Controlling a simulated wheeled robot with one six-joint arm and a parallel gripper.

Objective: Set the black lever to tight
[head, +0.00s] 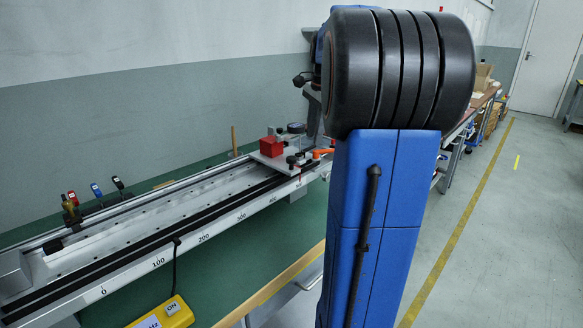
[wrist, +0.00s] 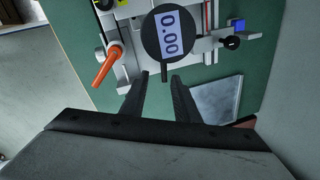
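My gripper (wrist: 160,76) is open and empty in the wrist view, its two dark fingers apart just below a round gauge (wrist: 152,45) that reads 0.00. An orange lever (wrist: 107,67) points down and left, to the left of the fingers. A black handle (wrist: 104,4) is cut off by the top edge; a black knob (wrist: 230,42) sits right of the gauge. I cannot tell for sure which is the black lever. In the head view, small black knobs (head: 291,160) and the orange lever (head: 322,153) show on the carriage; my arm hides my gripper there.
A long rail (head: 150,234) with a number scale runs along the green table (head: 230,262). A red block (head: 271,147) stands on the carriage. A yellow switch box (head: 176,312) lies in front. A grey plate (wrist: 217,98) lies right of my fingers.

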